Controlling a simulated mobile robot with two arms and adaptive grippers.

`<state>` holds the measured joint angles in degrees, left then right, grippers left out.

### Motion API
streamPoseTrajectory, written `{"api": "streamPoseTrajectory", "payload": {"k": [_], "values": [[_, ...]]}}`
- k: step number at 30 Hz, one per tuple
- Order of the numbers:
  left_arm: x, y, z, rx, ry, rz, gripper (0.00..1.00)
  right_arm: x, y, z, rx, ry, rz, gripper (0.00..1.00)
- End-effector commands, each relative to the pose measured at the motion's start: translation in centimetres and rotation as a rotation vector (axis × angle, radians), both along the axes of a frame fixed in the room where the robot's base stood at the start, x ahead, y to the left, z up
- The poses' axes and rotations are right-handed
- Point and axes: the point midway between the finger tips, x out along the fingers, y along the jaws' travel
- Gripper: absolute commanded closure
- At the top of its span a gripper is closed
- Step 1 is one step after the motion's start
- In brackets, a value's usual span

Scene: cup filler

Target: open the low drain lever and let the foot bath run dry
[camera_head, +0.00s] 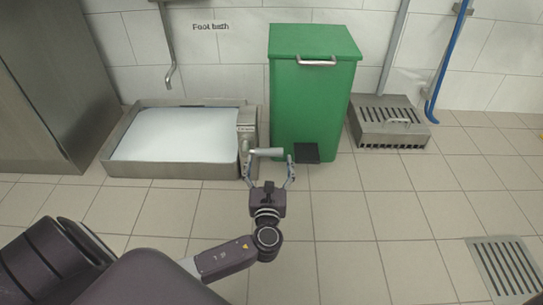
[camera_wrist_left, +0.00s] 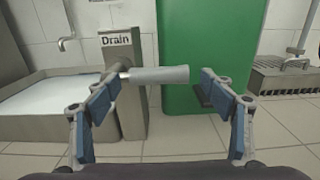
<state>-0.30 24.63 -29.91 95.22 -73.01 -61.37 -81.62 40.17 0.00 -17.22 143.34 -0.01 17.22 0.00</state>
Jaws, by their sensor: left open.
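The foot bath (camera_head: 118,160) is a low steel tray at the left, full of pale liquid; part of it also shows in the left wrist view (camera_wrist_left: 40,128). The drain post (camera_wrist_left: 128,105), labelled "Drain", stands at its right end. The drain lever (camera_wrist_left: 160,75) is a grey cylindrical handle that points level to the right from the post; in the head view the lever (camera_head: 268,152) lies just beyond my left gripper. My left gripper (camera_head: 269,168) is open, with one finger near each end of the lever. Contact cannot be told. My right gripper is not in view.
A green pedal bin (camera_head: 312,100) stands close to the right of the drain post, its black pedal (camera_head: 307,153) near my right-hand finger. A grated steel box (camera_head: 388,122) is farther right. A floor grate (camera_head: 500,268) lies at lower right. The tiled floor in front is clear.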

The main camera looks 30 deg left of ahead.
Motion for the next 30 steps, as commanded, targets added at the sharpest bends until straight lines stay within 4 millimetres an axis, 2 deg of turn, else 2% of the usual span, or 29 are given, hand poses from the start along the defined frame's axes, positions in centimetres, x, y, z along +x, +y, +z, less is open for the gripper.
{"api": "streamPoseTrajectory", "payload": {"k": [1, 9, 21, 30], "values": [[0.9, 0.5, -0.5, 0.001, -0.004, 0.001, 0.25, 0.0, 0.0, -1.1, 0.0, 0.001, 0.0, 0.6], [3.8, 2.4, -0.4, -0.001, 0.0, 0.0, 0.25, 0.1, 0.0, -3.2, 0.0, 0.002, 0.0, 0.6], [4.5, 2.8, -0.1, -0.002, 0.002, 0.001, 0.25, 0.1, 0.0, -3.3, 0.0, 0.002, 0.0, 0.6], [4.5, 2.8, -0.1, -0.002, 0.002, 0.001, 0.58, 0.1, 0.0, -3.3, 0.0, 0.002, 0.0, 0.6]]}}
